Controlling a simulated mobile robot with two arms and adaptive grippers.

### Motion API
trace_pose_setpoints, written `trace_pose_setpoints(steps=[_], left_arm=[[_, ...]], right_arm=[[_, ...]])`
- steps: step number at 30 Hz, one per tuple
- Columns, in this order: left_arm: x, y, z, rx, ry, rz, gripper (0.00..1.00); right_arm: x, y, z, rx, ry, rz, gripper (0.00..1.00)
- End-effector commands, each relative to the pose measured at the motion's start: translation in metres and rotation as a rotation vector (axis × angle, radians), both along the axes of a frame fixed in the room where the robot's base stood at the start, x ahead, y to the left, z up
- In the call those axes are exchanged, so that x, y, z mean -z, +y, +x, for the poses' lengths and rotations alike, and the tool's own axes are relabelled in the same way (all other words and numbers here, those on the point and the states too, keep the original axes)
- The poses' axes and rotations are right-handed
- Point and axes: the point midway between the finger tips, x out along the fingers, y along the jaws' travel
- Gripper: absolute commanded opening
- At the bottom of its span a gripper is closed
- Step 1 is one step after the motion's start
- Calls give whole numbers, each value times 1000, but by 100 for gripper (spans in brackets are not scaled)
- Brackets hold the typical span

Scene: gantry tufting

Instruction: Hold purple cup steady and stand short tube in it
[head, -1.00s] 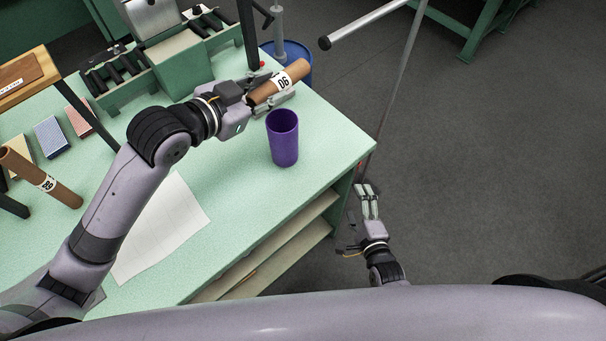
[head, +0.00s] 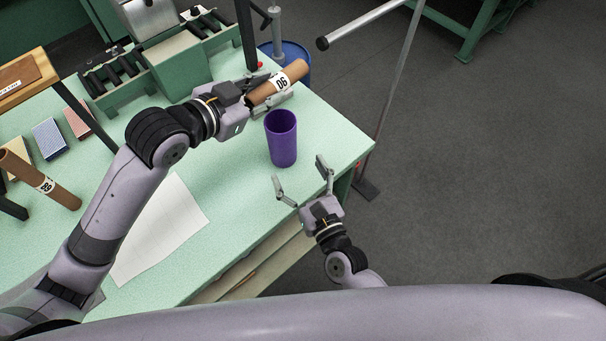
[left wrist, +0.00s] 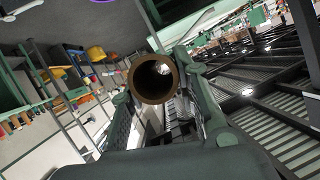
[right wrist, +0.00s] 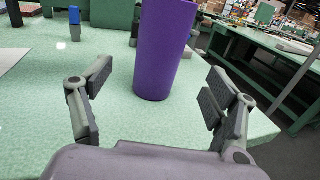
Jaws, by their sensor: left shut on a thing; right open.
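The purple cup (head: 282,140) stands upright on the green table near its right edge. In the right wrist view the cup (right wrist: 163,50) stands just beyond the fingertips. My right gripper (head: 301,179) is open and empty, its fingers spread toward the cup without touching it. My left gripper (head: 268,92) is shut on a short brown cardboard tube (head: 292,73) with a white label reading 06, held tilted above and behind the cup. In the left wrist view the tube's open end (left wrist: 154,78) faces the camera between the fingers.
Another brown tube (head: 60,192) is at the left of the table (head: 235,190). A white paper sheet (head: 162,225) lies at the front. A roller machine (head: 165,60) stands behind, with a blue barrel (head: 297,58) beyond the table. A metal pole (head: 392,95) rises right of the table.

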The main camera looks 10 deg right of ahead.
Motion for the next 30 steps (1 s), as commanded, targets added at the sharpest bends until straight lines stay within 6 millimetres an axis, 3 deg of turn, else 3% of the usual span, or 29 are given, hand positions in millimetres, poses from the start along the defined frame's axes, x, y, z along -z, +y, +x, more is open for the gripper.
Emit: trace_pose_setpoints(steps=[15,21,30], left_arm=[[0,0,0,0,0,0,4],[0,0,0,0,0,0,4],[0,0,0,0,0,0,4]], right_arm=[[0,28,87,2,-2,-4,80],[0,33,101,3,-2,-6,80],[0,33,103,3,-1,-5,80]])
